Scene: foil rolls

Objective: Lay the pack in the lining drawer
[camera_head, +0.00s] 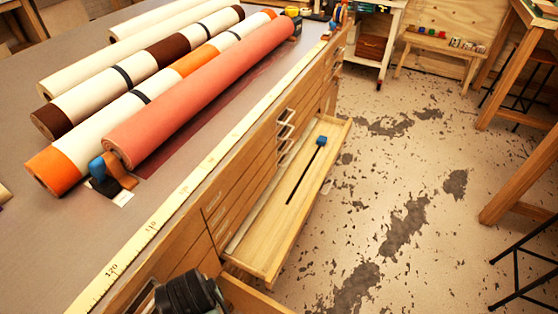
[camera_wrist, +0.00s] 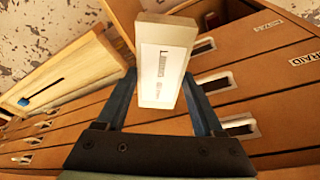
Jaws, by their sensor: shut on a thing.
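My gripper (camera_wrist: 160,76) is shut on a pale box-shaped pack (camera_wrist: 164,50) with a printed label, held between its two blue fingers in the wrist view. The label's first letter looks like L; the rest is too small to read. Behind the pack are wooden drawer fronts. An open, shallow wooden drawer (camera_head: 262,246) sticks out of the cabinet in the head view and also shows at left in the wrist view (camera_wrist: 85,70). In it lies a thin dark rod with a blue end (camera_head: 320,141). In the head view the pack is not visible.
Another open drawer (camera_head: 252,299) shows at the bottom edge of the head view. Several foil rolls (camera_head: 205,85) lie on the cabinet top, beside a yellow measuring strip (camera_head: 180,195). The worn floor (camera_head: 420,180) to the right is clear near the cabinet.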

